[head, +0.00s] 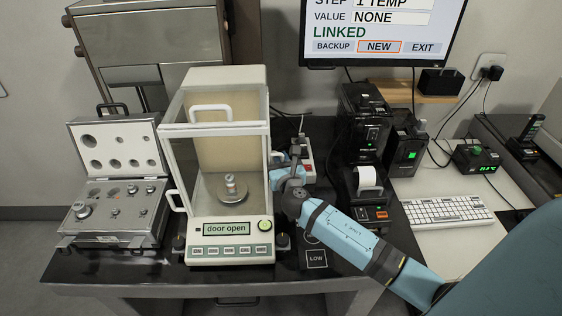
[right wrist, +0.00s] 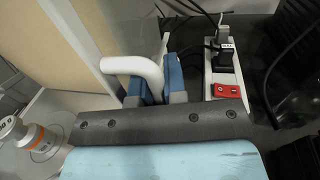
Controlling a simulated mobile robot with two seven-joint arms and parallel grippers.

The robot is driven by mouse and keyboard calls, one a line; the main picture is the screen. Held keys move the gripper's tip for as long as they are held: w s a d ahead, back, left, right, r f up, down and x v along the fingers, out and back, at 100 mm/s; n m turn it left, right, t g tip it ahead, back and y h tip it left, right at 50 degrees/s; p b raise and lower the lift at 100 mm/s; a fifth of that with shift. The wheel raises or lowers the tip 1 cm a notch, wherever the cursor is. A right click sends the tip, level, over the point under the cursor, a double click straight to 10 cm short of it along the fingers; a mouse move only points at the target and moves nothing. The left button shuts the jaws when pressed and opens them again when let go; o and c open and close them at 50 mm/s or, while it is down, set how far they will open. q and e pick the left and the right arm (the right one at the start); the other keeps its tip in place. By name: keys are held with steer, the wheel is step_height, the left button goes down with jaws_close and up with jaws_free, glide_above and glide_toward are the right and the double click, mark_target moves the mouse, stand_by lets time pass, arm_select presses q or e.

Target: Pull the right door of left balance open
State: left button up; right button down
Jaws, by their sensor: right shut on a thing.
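The left balance (head: 234,225) is a white draft-shield balance with glass walls, and its display reads "door open". A metal weight (head: 231,184) stands on its round pan, and the weight also shows in the right wrist view (right wrist: 30,133). My right gripper (head: 279,172) is at the right side of the balance. In the right wrist view its blue fingers (right wrist: 152,85) are shut on the white handle (right wrist: 130,67) of the right door. How far that door stands open is hard to tell. My left gripper is not in view.
A power strip (head: 307,165) with plugs and a red switch lies close to the right of the gripper. A case of weights (head: 113,205) stands left of the balance. A black printer (head: 367,184) and a keyboard (head: 446,210) are farther right.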

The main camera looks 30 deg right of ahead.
steer(key=x, duration=0.2)
steer(key=shift+w+d, duration=0.25)
steer(key=shift+d, duration=0.1)
steer(key=c, duration=1.4)
jaws_free()
steer(key=shift+c, duration=0.2)
steer(key=v, duration=1.4)
steer(key=shift+w, duration=0.1)
